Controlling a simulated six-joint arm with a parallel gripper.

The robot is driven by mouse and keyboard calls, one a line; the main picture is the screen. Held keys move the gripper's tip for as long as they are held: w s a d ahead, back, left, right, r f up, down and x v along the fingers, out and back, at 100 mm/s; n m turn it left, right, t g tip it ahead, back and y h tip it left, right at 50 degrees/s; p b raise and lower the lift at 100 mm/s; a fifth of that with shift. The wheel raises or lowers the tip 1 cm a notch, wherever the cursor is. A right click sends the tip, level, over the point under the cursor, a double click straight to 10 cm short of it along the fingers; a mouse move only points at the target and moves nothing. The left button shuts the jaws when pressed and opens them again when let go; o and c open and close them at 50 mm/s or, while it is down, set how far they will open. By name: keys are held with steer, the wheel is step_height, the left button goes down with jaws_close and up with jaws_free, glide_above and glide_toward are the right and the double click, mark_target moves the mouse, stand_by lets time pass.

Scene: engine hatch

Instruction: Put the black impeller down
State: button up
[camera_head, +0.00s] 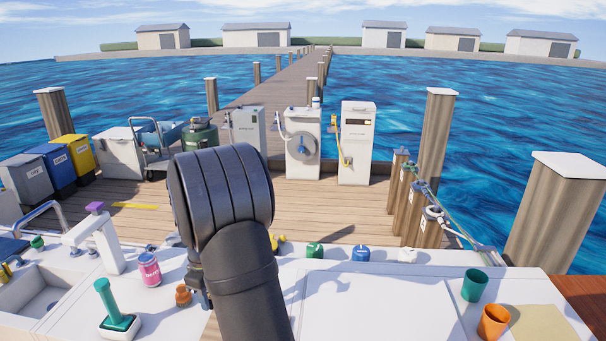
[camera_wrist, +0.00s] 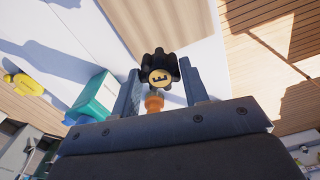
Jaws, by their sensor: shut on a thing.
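The black impeller (camera_wrist: 159,58) shows in the wrist view, a lobed black wheel with a gold hub face bearing a dark mark. My gripper (camera_wrist: 160,82) is shut on it, with one grey finger at each side. In the head view my gripper (camera_head: 197,285) is mostly hidden behind my own dark arm, low over the white deck top (camera_head: 375,298). I cannot make out the impeller there. I cannot tell whether it touches the surface below.
An orange fitting (camera_head: 183,294) is beside my gripper; a pink can (camera_head: 149,270) and a teal-handled tool (camera_head: 117,312) stand to the left. Green (camera_head: 315,250) and blue (camera_head: 361,253) items line the back edge. Teal (camera_head: 474,285) and orange (camera_head: 494,321) cups stand right. The middle-right deck top is clear.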

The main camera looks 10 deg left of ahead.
steer(key=w+d+f+m, duration=0.2)
steer(key=d+m, duration=0.3)
steer(key=d, duration=0.5)
steer(key=w+d+f+m, duration=0.2)
steer(key=w+d+m, duration=0.2)
steer(key=d, duration=0.6)
steer(key=w+d+f+m, duration=0.2)
steer(key=d+m, duration=0.4)
steer(key=d, duration=0.5)
steer(key=shift+w+f+m, duration=0.1)
steer(key=shift+w+m, duration=0.3)
steer(key=shift+w, duration=0.5)
steer(key=shift+a, duration=0.1)
steer(key=shift+a, duration=0.1)
